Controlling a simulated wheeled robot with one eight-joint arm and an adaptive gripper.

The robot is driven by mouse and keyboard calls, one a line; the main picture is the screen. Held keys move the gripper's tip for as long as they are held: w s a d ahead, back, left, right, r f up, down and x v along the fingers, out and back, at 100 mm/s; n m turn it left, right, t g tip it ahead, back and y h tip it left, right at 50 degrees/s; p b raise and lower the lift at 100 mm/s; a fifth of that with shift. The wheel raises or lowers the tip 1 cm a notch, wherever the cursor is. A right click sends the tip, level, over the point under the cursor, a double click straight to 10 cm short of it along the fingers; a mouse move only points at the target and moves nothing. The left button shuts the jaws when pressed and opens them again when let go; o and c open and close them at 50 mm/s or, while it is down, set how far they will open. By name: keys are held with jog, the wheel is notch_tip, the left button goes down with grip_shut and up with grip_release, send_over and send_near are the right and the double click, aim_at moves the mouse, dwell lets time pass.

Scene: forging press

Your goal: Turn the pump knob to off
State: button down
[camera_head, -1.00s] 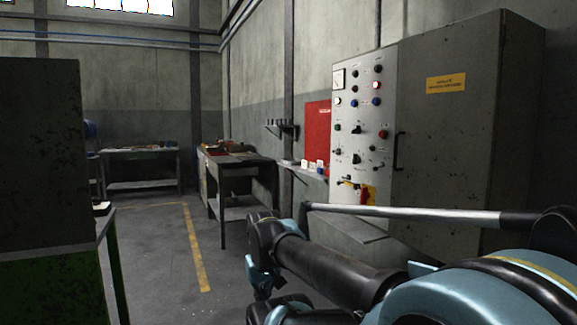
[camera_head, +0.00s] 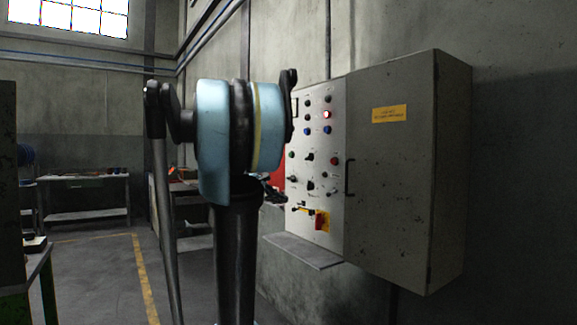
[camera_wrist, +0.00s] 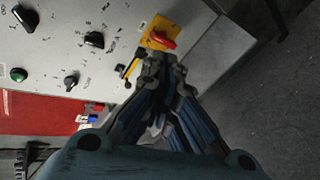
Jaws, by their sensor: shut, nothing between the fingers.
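A grey control panel (camera_head: 318,120) on the cabinet carries several knobs, buttons and lamps. The labels are too small to read, so I cannot tell which knob is the pump knob. In the wrist view, black knobs (camera_wrist: 94,39) and (camera_wrist: 71,80) sit on the panel left of my gripper (camera_wrist: 160,62). My gripper is shut and empty. Its tips are in front of the panel, overlapping the lower edge of a yellow plate with a red rotary switch (camera_wrist: 162,39); I cannot tell if they touch. In the head view my arm partly hides my gripper (camera_head: 274,193).
A green button (camera_wrist: 18,74) is at the wrist view's left. A ledge (camera_head: 305,252) juts out below the panel. The cabinet door (camera_head: 400,170) has a black handle (camera_head: 349,178). A red board (camera_wrist: 45,113) lies beside the panel. Workbenches (camera_head: 85,182) stand at the back left.

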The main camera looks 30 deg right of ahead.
aim_at(309, 157)
jog(key=w+d+r+n+h, duration=0.2)
jog(key=w+d+r+h, duration=0.1)
jog(key=w+d+r, duration=0.3)
jog(key=w+d+r+n+h, duration=0.1)
jog(key=w+d+r+h, duration=0.2)
jog(key=r, duration=0.4)
jog(key=shift+y, duration=0.4)
jog(key=shift+w+d, duration=0.15)
jog(key=shift+d, duration=1.5)
jog(key=shift+w+d, duration=0.15)
jog(key=shift+d, duration=1.55)
jog(key=shift+w+d, duration=0.15)
jog(key=shift+d, duration=1.5)
jog(key=shift+w+r, duration=0.55)
jog(key=shift+r, duration=0.25)
